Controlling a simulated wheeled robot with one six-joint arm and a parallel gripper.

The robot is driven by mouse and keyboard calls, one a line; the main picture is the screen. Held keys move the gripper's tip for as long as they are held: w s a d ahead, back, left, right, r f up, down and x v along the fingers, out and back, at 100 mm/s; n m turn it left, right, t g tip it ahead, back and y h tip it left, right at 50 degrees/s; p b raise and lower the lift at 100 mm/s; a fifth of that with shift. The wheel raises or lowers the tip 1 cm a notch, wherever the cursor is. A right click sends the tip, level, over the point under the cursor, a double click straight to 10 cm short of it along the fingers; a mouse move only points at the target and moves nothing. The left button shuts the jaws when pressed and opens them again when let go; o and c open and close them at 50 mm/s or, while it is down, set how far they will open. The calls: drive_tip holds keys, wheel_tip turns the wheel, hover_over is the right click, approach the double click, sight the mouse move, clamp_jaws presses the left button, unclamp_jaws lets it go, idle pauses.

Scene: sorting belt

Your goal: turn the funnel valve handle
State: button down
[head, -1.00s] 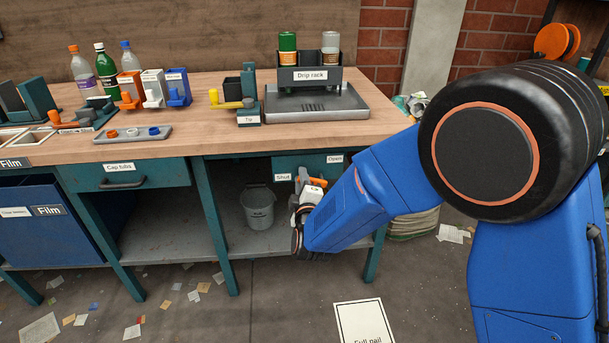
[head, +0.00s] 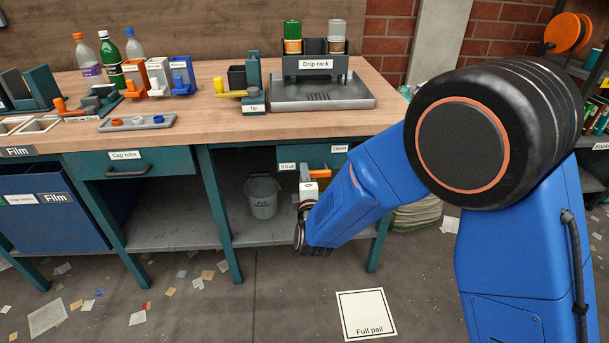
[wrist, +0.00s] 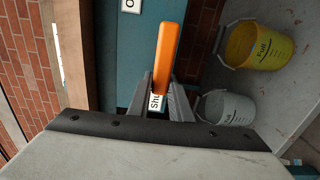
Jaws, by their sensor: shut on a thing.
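The orange funnel valve handle (wrist: 168,55) rises between the two grey fingers of my gripper (wrist: 162,90) in the wrist view. My gripper is shut on it. In the head view the handle (head: 304,172) shows as a small orange piece in front of the teal panel (head: 317,158) under the bench top, mostly hidden by my gripper (head: 306,182). The panel has a "Shut" label (head: 287,167) on its left and an "Open" label (head: 339,149) on its right. The handle's pivot is hidden. In the wrist view the "Shut" label is partly covered between the fingers.
A grey pail (head: 262,197) stands on the lower shelf under the bench. A white "Full pail" floor mark (head: 366,315) lies in front. The drip rack (head: 315,65) stands on the bench top (head: 225,120).

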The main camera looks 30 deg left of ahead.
drive_tip(key=shift+f, duration=0.1)
drive_tip(key=c, duration=1.6)
unclamp_jaws()
drive_tip(key=v, duration=1.7)
drive_tip(key=shift+s, duration=0.25)
